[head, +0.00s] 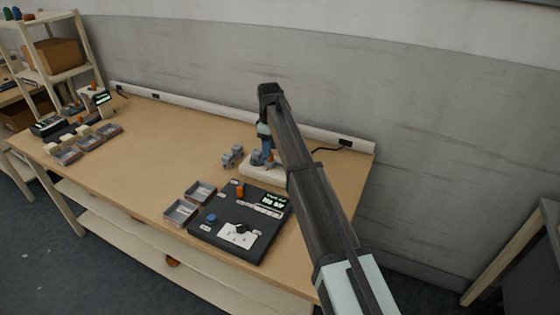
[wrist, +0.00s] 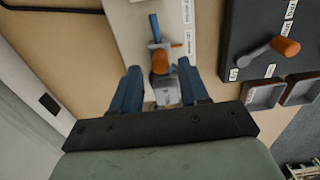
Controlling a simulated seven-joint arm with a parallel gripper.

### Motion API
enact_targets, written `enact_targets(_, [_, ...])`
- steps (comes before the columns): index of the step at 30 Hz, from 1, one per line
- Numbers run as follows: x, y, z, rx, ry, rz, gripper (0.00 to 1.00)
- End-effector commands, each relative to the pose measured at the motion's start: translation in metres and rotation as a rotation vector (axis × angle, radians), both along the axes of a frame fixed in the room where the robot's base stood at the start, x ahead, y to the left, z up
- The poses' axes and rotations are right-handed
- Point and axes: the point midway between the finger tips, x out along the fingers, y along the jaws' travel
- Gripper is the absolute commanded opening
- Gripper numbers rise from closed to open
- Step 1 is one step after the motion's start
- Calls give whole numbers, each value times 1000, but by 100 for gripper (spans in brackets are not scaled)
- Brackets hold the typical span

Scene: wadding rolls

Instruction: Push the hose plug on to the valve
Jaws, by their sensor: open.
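My gripper (wrist: 160,76) is open, its two blue fingers on either side of a small grey part (wrist: 168,96) in the wrist view. I cannot tell which of these is the hose plug. A blue lever-like handle (wrist: 155,28), which looks like part of the valve, stands farther along the pale base plate (wrist: 130,25). In the head view my gripper (head: 263,157) is low over the pale base plate (head: 262,176), and my arm hides part of it.
A dark control panel (head: 218,228) with an orange-handled lever (wrist: 284,46) lies beside the plate. Two grey trays (head: 180,211) sit left of the panel. Small grey parts (head: 232,155) stand left of my gripper. The table's middle (head: 165,150) is clear.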

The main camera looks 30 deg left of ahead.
Motion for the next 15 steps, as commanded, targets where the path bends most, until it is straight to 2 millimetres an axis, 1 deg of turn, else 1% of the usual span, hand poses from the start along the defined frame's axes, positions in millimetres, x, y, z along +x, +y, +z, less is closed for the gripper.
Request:
enact_targets(6, [0, 0, 15, 0, 0, 0, 45])
enact_targets(15, [0, 0, 32, 0, 0, 0, 45])
